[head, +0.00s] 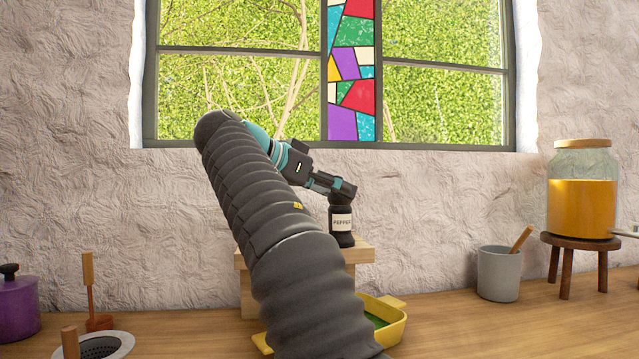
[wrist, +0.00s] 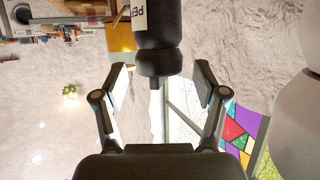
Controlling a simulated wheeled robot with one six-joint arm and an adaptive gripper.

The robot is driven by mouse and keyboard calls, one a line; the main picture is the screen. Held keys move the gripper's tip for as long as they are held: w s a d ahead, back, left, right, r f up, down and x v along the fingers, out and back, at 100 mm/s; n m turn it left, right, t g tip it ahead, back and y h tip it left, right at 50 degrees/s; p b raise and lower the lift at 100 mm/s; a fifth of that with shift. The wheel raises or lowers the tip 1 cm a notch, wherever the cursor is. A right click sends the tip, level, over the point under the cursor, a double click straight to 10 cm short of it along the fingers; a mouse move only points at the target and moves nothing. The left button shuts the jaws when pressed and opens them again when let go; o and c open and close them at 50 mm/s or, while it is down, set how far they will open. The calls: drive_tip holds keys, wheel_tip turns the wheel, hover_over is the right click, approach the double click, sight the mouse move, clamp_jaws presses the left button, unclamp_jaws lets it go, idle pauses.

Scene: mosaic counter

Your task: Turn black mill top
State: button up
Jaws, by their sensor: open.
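The black mill (head: 342,237) has a white PEPPER label and stands upright on a small wooden riser (head: 360,257). In the wrist view, which is upside down, the mill (wrist: 154,28) comes in from the upper edge with its rounded black top (wrist: 157,63) and small knob facing my gripper (wrist: 162,82). My gripper is open, with one finger to each side of the mill top and a gap on both sides. In the head view my gripper (head: 342,192) is just above the mill, and my arm hides much of the riser.
A yellow dish (head: 393,327) sits in front of the riser, partly behind my arm. A grey cup (head: 498,275) with a wooden handle and a jar (head: 581,205) on a stool (head: 580,243) stand at right. A purple pot (head: 17,309) is at left. The window wall is behind.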

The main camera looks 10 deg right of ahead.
drive_tip(key=shift+v, duration=2.75)
drive_tip(key=shift+f, duration=0.1)
